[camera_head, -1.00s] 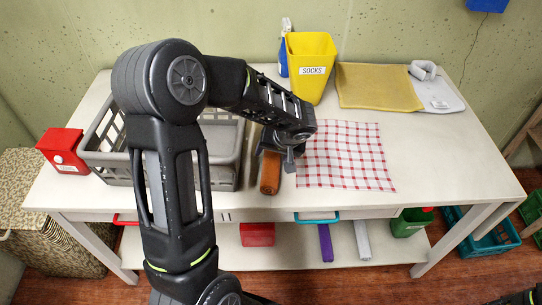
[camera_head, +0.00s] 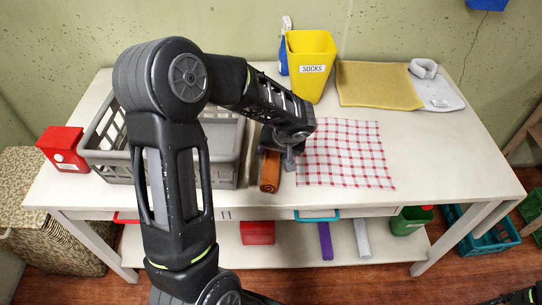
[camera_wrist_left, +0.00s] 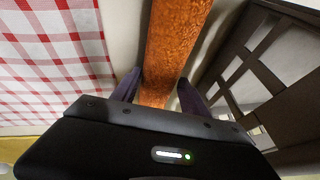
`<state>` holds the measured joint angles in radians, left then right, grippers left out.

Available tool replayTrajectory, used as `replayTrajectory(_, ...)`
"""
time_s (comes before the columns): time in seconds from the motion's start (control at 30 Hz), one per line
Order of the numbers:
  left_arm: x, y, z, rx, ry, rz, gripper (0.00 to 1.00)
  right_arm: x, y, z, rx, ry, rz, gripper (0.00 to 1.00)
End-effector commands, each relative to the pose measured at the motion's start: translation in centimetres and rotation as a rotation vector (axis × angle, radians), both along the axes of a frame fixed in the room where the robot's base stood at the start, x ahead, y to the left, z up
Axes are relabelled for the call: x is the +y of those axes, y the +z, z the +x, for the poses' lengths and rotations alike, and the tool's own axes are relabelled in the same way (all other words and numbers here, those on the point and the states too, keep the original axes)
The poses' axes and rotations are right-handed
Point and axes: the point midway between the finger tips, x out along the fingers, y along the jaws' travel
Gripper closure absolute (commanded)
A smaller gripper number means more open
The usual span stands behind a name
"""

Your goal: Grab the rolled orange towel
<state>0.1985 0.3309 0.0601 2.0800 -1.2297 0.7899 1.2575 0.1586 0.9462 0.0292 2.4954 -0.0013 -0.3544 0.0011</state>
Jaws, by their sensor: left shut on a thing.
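The rolled orange towel (camera_head: 270,172) lies on the white table between the grey basket and the checked cloth, its near end toward the table's front edge. My left gripper (camera_head: 277,150) reaches down over its far part, and my arm hides that part in the head view. In the left wrist view the towel (camera_wrist_left: 172,50) runs between the two dark fingers (camera_wrist_left: 158,88), which are shut on it, one on each side. My right gripper is not clearly in view; only a bit of dark arm shows at the bottom right corner.
A grey basket (camera_head: 230,170) stands close on the left of the towel, and a red-and-white checked cloth (camera_head: 345,155) lies close on its right. A yellow SOCKS bin (camera_head: 312,68) and a folded yellow towel (camera_head: 376,86) are at the back. The table's right side (camera_head: 440,150) is clear.

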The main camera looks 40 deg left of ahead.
Motion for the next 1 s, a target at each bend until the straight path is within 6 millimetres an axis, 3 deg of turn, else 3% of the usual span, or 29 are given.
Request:
replayTrajectory(0.3,0.0,0.0,0.0,0.000,0.000,0.000,0.91,0.0,0.0,0.0,0.000,0.000,0.000,0.64)
replayTrajectory(0.63,0.0,0.4,0.1,-0.002,-0.001,0.001,0.92,0.0,0.0,0.0,0.000,0.000,0.000,0.64)
replayTrajectory(0.77,0.0,1.9,0.1,-0.005,0.000,0.001,0.92,0.0,-0.1,0.0,0.000,0.000,0.000,0.64)
replayTrajectory(1.0,0.0,6.4,0.1,-0.007,0.002,0.001,0.92,0.0,-0.5,0.0,0.000,0.000,0.000,0.64)
